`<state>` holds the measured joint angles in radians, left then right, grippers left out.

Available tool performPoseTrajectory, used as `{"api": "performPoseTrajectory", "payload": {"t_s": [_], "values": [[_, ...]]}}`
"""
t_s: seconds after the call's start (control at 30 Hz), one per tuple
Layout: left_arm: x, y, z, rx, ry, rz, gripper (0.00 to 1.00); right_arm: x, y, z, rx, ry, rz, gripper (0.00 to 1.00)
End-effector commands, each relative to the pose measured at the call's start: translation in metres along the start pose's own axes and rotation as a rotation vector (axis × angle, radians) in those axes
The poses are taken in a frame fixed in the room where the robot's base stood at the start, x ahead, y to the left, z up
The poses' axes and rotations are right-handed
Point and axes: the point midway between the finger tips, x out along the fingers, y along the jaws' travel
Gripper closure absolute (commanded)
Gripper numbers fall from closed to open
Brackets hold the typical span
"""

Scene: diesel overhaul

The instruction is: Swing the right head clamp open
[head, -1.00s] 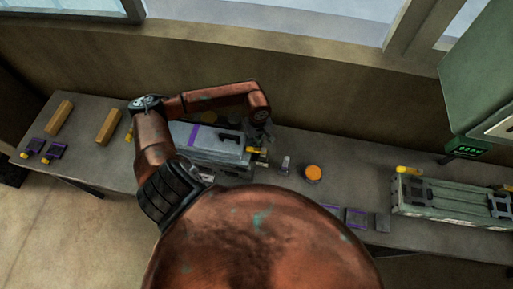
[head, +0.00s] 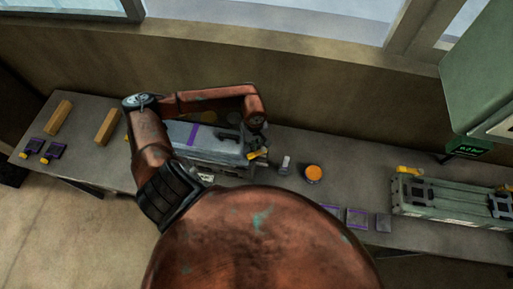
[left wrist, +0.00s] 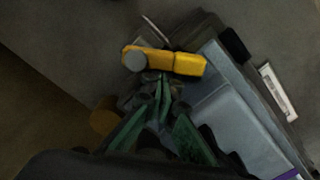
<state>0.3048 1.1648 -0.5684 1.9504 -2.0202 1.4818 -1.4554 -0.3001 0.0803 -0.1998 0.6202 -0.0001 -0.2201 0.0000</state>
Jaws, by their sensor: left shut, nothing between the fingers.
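The blue-grey cylinder head (head: 205,140) lies on the bench, with a purple stripe across its top. The right head clamp, with a yellow lever (head: 258,154), is at its right end. In the left wrist view the yellow lever (left wrist: 175,61) lies crosswise just beyond my fingertips, beside the head's end (left wrist: 225,110). My left gripper (head: 254,138) reaches down at that end. Its green fingers (left wrist: 162,88) are shut and empty, close to the lever; I cannot tell whether they touch it. The clamp's lower part is mostly hidden. My right gripper is not in view.
An orange-topped round pot (head: 314,173) and a small pale cylinder (head: 285,165) stand right of the head. A long green block (head: 445,199) lies farther right. Wooden blocks (head: 107,127) and purple-marked parts (head: 55,150) lie left. A wall (head: 300,85) runs behind the bench.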

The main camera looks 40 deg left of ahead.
Motion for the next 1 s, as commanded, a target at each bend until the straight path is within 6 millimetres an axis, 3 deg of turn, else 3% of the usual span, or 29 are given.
{"api": "performPoseTrajectory", "payload": {"t_s": [1.0], "values": [[0.0, -0.004, 0.016, 0.002, -0.001, 0.001, 1.0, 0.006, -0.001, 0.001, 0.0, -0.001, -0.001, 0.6]]}}
